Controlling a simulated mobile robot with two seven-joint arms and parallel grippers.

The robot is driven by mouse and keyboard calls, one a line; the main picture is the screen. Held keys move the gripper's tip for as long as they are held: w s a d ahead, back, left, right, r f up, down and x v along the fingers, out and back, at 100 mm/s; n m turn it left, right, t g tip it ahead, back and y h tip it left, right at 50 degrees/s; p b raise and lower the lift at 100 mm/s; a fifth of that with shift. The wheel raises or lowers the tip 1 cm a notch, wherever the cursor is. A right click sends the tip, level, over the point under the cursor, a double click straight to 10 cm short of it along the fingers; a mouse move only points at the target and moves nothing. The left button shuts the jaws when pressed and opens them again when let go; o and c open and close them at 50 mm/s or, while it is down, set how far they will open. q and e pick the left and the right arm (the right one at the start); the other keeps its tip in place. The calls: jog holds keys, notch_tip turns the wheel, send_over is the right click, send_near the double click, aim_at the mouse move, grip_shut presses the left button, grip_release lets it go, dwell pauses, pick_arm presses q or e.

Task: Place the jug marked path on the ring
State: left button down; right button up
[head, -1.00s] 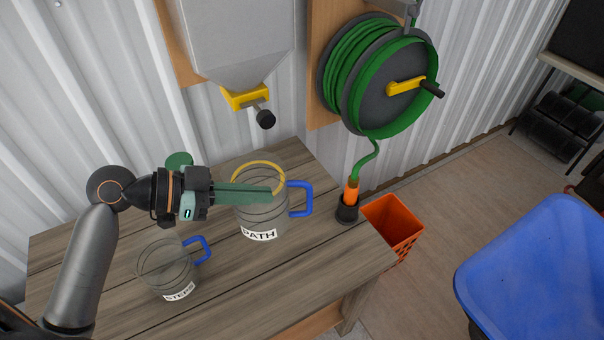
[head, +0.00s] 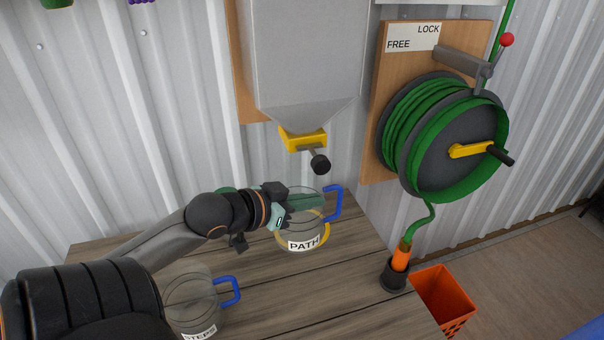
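The clear jug marked PATH (head: 303,243) with a blue handle (head: 338,205) is upright at the back right of the wooden table (head: 280,295). The yellow ring (head: 325,236) shows around its lower part. I cannot tell whether the base touches the ring or hangs just above it. My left gripper (head: 305,203) reaches in from the left, its green fingers across the jug's upper body, shut on it. The far finger is hard to make out. A second clear jug marked STEPS (head: 195,297) stands at the front left, partly behind my arm. My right gripper is not in view.
A grey hopper (head: 300,60) with a yellow valve (head: 303,139) and black knob hangs above the PATH jug. A green hose reel (head: 445,145) is on the wall to the right. Its nozzle stands in a black holder (head: 393,275) at the table's right edge, near an orange basket (head: 442,298).

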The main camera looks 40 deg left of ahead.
aim_at(310, 183)
pick_arm(q)
jog(key=w+a+f, duration=0.1)
jog(key=w+a, duration=0.1)
jog(key=w+a+f, duration=0.1)
jog(key=w+a, duration=0.1)
jog(key=w+a+f+b, duration=0.1)
jog(key=w+a, duration=0.1)
jog(key=w, duration=0.1)
jog(key=shift+a+f, duration=0.2)
jog(key=shift+f, duration=0.1)
jog(key=w+a+f+b, duration=0.1)
jog(key=w+a+f, duration=0.2)
jog(key=f, duration=0.6)
jog(key=shift+w+b, duration=0.4)
jog(key=shift+f, duration=0.1)
jog(key=c, duration=1)
grip_release()
jog(key=shift+c, duration=0.2)
